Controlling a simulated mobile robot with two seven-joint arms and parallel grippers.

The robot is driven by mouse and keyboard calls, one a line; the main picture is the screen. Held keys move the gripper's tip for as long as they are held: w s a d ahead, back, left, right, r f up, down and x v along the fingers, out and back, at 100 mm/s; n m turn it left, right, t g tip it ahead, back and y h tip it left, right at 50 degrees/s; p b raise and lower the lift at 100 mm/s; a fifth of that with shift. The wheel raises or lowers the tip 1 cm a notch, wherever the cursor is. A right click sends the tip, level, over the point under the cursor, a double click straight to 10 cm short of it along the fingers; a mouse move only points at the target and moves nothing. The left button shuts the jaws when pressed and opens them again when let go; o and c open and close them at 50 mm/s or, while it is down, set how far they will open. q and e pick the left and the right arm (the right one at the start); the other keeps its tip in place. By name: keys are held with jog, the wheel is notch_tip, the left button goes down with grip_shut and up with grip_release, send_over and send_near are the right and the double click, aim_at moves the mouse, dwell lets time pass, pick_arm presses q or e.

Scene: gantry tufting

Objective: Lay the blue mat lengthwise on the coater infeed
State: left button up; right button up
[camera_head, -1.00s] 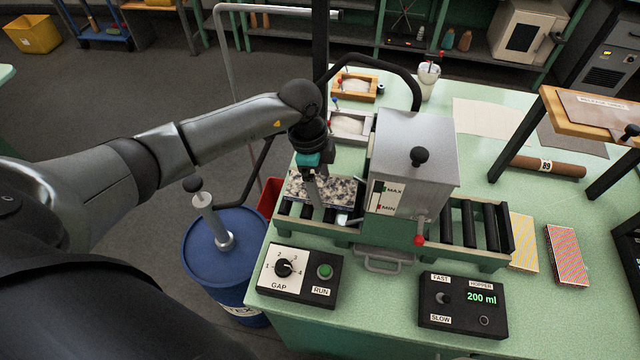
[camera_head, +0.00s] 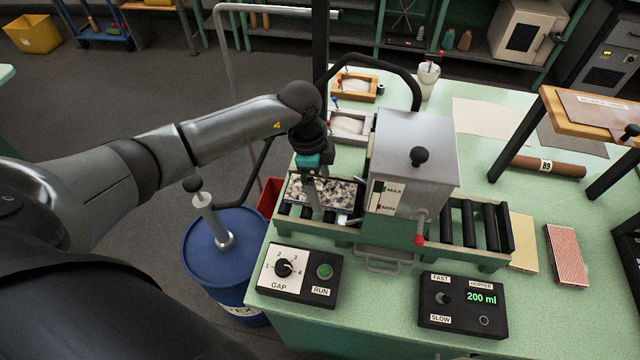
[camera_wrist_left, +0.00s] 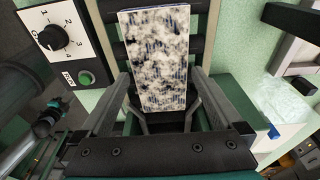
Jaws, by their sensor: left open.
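The mat (camera_head: 340,193) lies across the black rollers of the coater infeed (camera_head: 290,211), left of the metal hopper. It looks mottled white and black. In the left wrist view the mat (camera_wrist_left: 157,55) shows faint blue stripes and lies with its long side pointing away from the gripper. My left gripper (camera_head: 311,185) is over the mat's left part. In the left wrist view its fingers (camera_wrist_left: 160,82) stand apart, one on each side of the mat's near part. The near end of the mat is close to the gripper's palm. My right gripper is not in view.
The metal hopper (camera_head: 412,160) stands right of the infeed, with outfeed rollers (camera_head: 470,222) beyond. A gap control box (camera_head: 298,275) and a hopper box (camera_head: 462,308) sit in front. A blue drum (camera_head: 225,262) stands left of the table.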

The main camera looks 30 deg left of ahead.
pick_arm(q)
notch_tip(320, 180, up, 11)
jog(key=a, duration=0.1)
jog(key=shift+s+a+r, duration=0.15)
jog(key=shift+s+a, duration=0.05)
jog(key=shift+a, duration=0.2)
jog(key=shift+d, duration=0.1)
